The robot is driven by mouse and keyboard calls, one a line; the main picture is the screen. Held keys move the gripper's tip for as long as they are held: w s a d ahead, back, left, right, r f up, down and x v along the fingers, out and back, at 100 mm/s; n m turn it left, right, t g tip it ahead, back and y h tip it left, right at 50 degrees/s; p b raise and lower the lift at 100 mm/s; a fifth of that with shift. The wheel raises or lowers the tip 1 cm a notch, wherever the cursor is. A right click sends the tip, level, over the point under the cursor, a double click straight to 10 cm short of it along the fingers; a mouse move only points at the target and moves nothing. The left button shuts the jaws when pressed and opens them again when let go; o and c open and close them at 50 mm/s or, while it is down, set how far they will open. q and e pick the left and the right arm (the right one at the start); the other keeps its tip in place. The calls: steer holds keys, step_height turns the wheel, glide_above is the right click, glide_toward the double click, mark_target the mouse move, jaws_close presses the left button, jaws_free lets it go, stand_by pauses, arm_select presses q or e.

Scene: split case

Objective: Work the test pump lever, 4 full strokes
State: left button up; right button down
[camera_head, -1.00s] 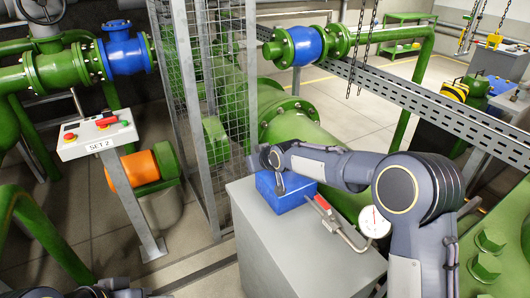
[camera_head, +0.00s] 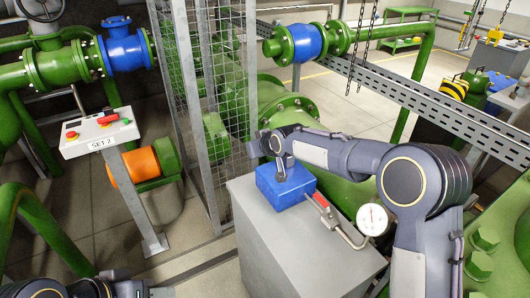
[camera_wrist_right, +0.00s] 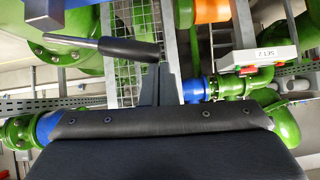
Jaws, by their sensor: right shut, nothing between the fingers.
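The blue pump body (camera_head: 284,186) sits on the grey cabinet (camera_head: 270,234). The pump lever, a metal rod with a black grip (camera_wrist_right: 129,49), crosses the top of the right wrist view; I cannot make it out in the head view. My right gripper (camera_head: 281,172) is over the pump body, shut and empty. In the right wrist view its narrow grey fingers (camera_wrist_right: 167,76) are at the free end of the grip; I cannot tell whether they touch it. My left gripper (camera_head: 155,291) is low at the left, cut off by the frame edge, its jaws unclear.
A white gauge (camera_head: 372,219) and a bent metal pipe with a red part (camera_head: 320,200) stand at the cabinet's right. A wire mesh screen (camera_head: 213,100) is behind the cabinet. A SET 2 panel (camera_head: 99,136) stands left. Green pipework surrounds the area.

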steer(key=shift+r, duration=0.1)
step_height(320, 180, up, 7)
steer(key=p, duration=0.4)
steer(key=shift+d, duration=0.1)
stand_by(0.3)
steer(key=s+d+r+m+g+h, duration=0.1)
steer(key=s+d+r+m, duration=0.15)
steer(key=s+d, duration=0.75)
steer(key=s+d+r+m+h, duration=0.1)
steer(key=s+d+r+m, duration=0.15)
steer(key=s+d, duration=0.75)
steer(key=s+d+f+m, duration=0.1)
steer(key=s+f, duration=0.1)
steer(key=s, duration=0.6)
steer(key=s+d+f+m+g, duration=0.1)
steer(key=s+d+f, duration=0.1)
steer(key=s, duration=0.5)
steer(key=s+d+f+g, duration=0.1)
steer(key=s+f, duration=0.2)
steer(key=s, duration=0.5)
steer(key=shift+s+d+f+m, duration=0.3)
steer(key=shift+s+f+m, duration=0.05)
steer(key=shift+m, duration=0.05)
